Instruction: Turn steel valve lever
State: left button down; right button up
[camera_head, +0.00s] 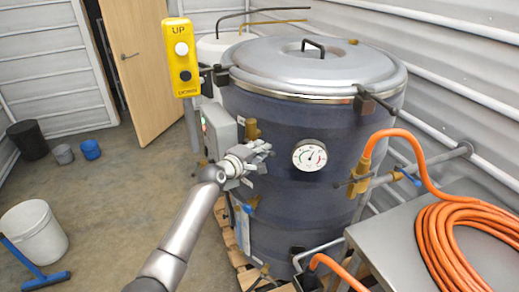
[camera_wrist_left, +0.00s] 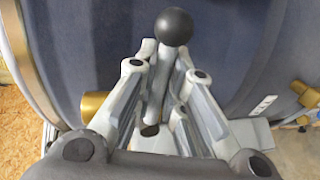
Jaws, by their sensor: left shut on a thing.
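The steel valve lever shows in the left wrist view as a pale rod (camera_wrist_left: 158,85) with a black ball knob (camera_wrist_left: 174,26) at its end. My left gripper (camera_head: 262,158) is at the front of the big dark blue vessel (camera_head: 300,215), left of its round gauge (camera_head: 310,155). In the left wrist view the fingers of my left gripper (camera_wrist_left: 163,75) are closed around the rod, and the knob stands out beyond them. In the head view the gripper hides most of the lever. My right gripper is not in view.
A grey box (camera_head: 219,130) and a brass fitting (camera_head: 251,130) are close to my left gripper. A yellow UP control box (camera_head: 181,57) stands further left. A coiled orange hose (camera_head: 470,245) lies on a metal table (camera_head: 395,240) at right.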

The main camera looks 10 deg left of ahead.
pick_arm(q)
jog(key=shift+r+n, duration=0.3)
jog(key=shift+n, duration=0.2)
jog(key=c, duration=1.5)
grip_release()
jog(key=shift+v, duration=6.05)
jog(key=shift+w+a+f, duration=0.1)
jog(key=shift+a+f, duration=0.05)
